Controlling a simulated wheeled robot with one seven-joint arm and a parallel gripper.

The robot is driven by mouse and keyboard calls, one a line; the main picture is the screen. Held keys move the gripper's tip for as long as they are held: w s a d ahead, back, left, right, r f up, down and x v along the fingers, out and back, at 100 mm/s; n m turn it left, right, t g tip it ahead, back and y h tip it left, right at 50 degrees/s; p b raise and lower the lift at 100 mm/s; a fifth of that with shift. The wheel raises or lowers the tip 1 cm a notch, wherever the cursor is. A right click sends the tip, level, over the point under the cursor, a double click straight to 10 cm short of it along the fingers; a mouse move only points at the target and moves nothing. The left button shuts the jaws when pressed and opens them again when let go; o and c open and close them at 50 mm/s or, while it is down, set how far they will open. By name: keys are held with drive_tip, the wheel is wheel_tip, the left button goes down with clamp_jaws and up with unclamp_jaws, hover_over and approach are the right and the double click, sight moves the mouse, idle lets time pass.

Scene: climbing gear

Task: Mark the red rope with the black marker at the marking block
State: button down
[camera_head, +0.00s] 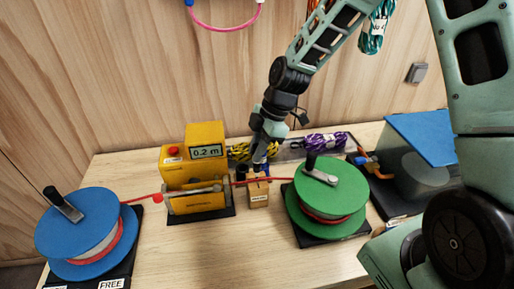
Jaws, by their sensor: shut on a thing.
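The red rope (135,200) runs from the blue reel (75,222) on the left, past the yellow length counter (195,175) reading 0.2 m, to the green reel (328,200). The small wooden marking block (258,199) stands between the counter and the green reel, and the rope crosses its top. My gripper (261,166) points down just above the block, shut on a small dark thing that looks like the black marker. The marker is mostly hidden by the fingers. I cannot tell whether its tip touches the rope.
A tray (294,153) behind the block holds a yellow rope bundle (240,151) and a purple one (325,141). A blue-topped machine (418,150) stands at the right. The table front (210,255) is clear. A FREE label (111,284) lies by the blue reel.

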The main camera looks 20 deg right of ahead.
drive_tip(key=shift+f+b, duration=0.3)
drive_tip(key=shift+f, duration=0.1)
idle(1.0)
drive_tip(key=shift+r+p, duration=3.05)
drive_tip(key=shift+r, duration=1.05)
drive_tip(key=shift+f, duration=0.1)
